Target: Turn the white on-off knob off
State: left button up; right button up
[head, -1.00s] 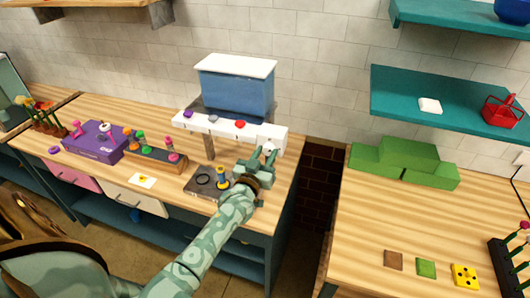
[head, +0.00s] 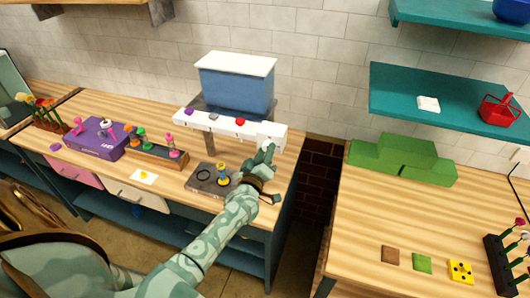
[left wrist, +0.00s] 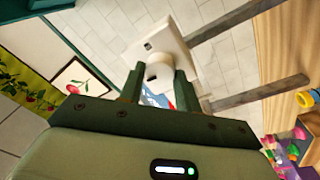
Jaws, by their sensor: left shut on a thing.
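The white on-off knob (left wrist: 157,72) sits on a square white plate (left wrist: 160,45) in the left wrist view. In the head view this plate (head: 270,130) is at the right end of a white bar (head: 222,124) below a blue tank, and my gripper mostly hides the knob. My left gripper (head: 268,152) is up against the front of the plate. In the left wrist view its two green fingers (left wrist: 160,80) are shut on the knob, one on each side. My right gripper is in neither view.
The blue tank (head: 236,85) with a white lid stands behind the bar. Purple and red knobs (head: 240,121) are further left on the bar. A dark board (head: 210,180) with a yellow-blue peg lies just left of my forearm. Green blocks (head: 405,158) are on the right table.

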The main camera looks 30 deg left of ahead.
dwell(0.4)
pick_arm(q)
jog(key=o, duration=1)
jog(key=b+v, duration=0.1)
jog(key=v, duration=1.5)
jog(key=shift+s+d, duration=0.1)
jog(key=shift+s, duration=0.1)
